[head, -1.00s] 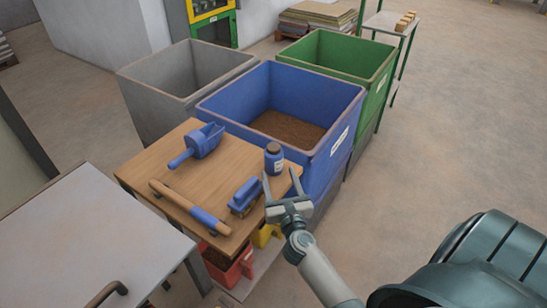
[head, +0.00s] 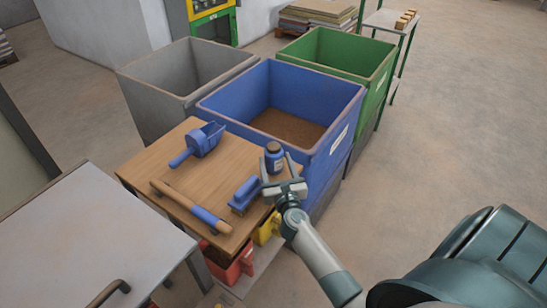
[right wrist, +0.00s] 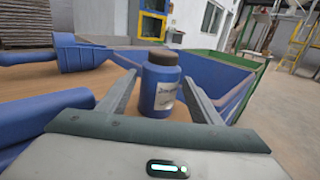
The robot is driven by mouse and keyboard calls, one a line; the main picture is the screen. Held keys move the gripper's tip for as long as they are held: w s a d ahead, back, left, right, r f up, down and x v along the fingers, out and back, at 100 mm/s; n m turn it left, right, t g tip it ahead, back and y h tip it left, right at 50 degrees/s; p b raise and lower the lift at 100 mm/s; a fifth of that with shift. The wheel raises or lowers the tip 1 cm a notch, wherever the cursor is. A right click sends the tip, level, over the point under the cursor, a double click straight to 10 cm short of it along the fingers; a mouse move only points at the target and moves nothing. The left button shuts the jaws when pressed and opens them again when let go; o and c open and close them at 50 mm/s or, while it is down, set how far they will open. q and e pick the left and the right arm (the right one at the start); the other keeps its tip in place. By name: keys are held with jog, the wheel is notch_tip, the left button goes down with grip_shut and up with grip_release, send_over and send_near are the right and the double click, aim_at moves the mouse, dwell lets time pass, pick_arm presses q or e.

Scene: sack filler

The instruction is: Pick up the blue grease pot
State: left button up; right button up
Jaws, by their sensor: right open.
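The blue grease pot (head: 274,160), with a dark lid and a white label, stands upright near the right edge of the wooden table (head: 215,170). In the right wrist view the pot (right wrist: 159,84) stands between the two open fingers. My right gripper (head: 275,166) is open, with its fingertips at the near side of the pot and one finger to each side. I cannot tell whether a finger touches it. My left gripper is not in view.
A blue brush (head: 244,194), a blue scoop (head: 203,141) and a wooden roller-like tool (head: 189,207) lie on the table, left of the pot. A blue bin (head: 330,120) stands close behind it. Grey (head: 150,95) and green bins (head: 377,85) flank that bin.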

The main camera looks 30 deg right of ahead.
aim_at(275, 149)
jog(key=shift+x, duration=0.75)
jog(key=shift+c, duration=0.4)
jog(key=c, duration=1)
jog(key=shift+r, duration=0.15)
jog(key=shift+r, duration=0.3)
notch_tip(275, 149, up, 4)
jog(key=shift+f+p, duration=0.25)
jog(key=shift+p, duration=0.7)
jog(key=s+d+r, duration=0.1)
jog(key=s+r, duration=0.1)
jog(key=s, duration=0.1)
jog(key=s+d+r, duration=0.2)
jog(key=s, duration=0.2)
jog(key=s+d+r, duration=0.1)
jog(key=s+r, duration=0.1)
jog(key=s, duration=0.1)
jog(key=shift+s+d+r, duration=0.35)
